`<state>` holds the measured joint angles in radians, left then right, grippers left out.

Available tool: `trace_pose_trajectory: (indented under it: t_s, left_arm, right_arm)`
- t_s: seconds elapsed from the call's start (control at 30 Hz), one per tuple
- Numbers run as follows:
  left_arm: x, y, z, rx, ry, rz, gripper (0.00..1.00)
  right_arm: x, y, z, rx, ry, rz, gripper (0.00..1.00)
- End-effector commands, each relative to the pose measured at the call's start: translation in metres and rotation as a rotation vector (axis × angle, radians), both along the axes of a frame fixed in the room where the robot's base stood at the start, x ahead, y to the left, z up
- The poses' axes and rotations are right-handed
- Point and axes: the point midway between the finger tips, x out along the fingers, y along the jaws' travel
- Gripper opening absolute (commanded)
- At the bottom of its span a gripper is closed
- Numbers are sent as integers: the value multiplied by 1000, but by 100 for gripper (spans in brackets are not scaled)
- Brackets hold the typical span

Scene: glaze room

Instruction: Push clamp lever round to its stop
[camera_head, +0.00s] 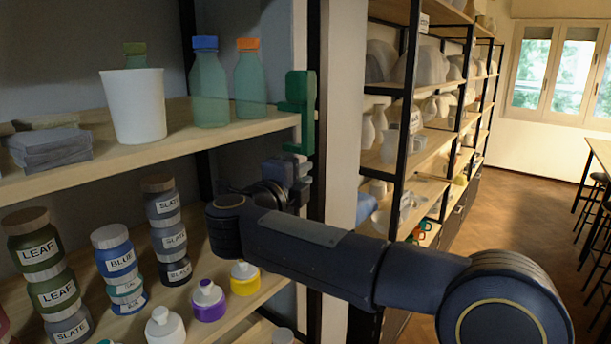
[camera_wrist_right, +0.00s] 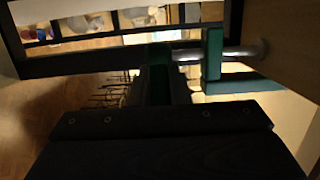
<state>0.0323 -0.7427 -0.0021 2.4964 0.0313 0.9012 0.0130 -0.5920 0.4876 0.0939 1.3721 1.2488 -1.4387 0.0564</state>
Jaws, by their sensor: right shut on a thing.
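A green clamp (camera_head: 300,112) is fixed at the right end of the upper shelf, on its front edge beside the dark post. My right gripper (camera_head: 296,172) is just below the clamp, with its arm coming in from the right. The clamp's green body also shows in the right wrist view (camera_wrist_right: 213,54), with a metal screw beside it against the shelf board. There my right gripper (camera_wrist_right: 160,85) is shut on the dark green clamp lever (camera_wrist_right: 159,54). The fingers hide part of the lever, and its angle is hard to read. My left gripper is not in view.
The upper shelf (camera_head: 215,132) holds a white cup (camera_head: 135,105), bottles (camera_head: 208,85) and grey slabs (camera_head: 50,147). Several labelled jars (camera_head: 119,258) and capped bottles (camera_head: 208,301) stand on the lower shelf near my forearm. Open floor lies at right.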

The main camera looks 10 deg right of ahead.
Motion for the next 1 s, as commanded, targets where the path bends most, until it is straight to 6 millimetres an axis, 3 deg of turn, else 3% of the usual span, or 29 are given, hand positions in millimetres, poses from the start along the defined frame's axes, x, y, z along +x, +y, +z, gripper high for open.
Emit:
trace_pose_trajectory:
  t_s: [0.4, 0.97, 1.0]
  left_arm:
    - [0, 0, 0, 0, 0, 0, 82]
    - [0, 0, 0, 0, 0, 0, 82]
    - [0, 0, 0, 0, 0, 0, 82]
  right_arm:
    - [0, 7, -3, -1, 5, -187, 0]
    - [0, 6, -1, 1, 2, -215, 0]
    - [0, 6, -1, 1, 2, -215, 20]
